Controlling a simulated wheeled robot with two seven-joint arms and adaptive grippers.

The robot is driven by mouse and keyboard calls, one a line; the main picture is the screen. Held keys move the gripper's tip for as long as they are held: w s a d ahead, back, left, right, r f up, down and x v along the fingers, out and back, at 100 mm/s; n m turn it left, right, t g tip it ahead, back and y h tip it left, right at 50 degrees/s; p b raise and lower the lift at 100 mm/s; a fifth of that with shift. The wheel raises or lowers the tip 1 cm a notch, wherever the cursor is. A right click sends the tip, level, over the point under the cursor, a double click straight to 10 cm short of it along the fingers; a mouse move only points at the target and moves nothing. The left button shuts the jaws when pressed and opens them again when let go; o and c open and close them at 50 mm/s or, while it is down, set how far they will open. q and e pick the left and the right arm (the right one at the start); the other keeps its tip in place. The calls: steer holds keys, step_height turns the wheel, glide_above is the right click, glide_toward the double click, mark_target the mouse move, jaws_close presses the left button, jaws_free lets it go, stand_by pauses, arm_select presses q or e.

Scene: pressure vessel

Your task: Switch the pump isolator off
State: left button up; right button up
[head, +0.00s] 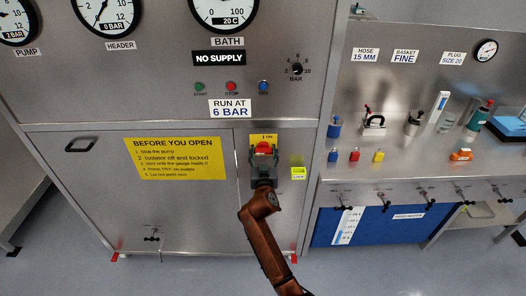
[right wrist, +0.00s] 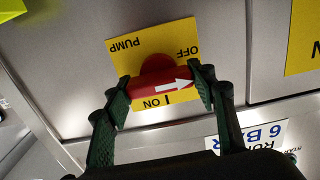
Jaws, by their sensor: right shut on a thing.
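The pump isolator is a red rotary handle on a yellow plate. It shows in the head view (head: 263,147) and in the right wrist view (right wrist: 160,82). The plate (right wrist: 124,62) reads PUMP, OFF and I ON. The white arrow on the handle points right in the right wrist view, on the side of the OFF word, away from the I ON mark. My right gripper (head: 263,154) is shut on the handle, with a dark finger at each end of it in the right wrist view (right wrist: 160,88). My left gripper is not in view.
A yellow notice (head: 174,158) is on the cabinet left of the isolator. A yellow-green LOCK tag (head: 298,173) sits just right of it. Push buttons (head: 231,87) and a RUN AT 6 BAR label (head: 230,108) are above. A bench (head: 420,165) with small items stands at right.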

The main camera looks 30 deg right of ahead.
steer(key=shift+a, duration=0.1)
steer(key=o, duration=1.1)
steer(key=shift+o, duration=0.5)
steer(key=v, duration=0.7)
steer(key=shift+s, duration=0.25)
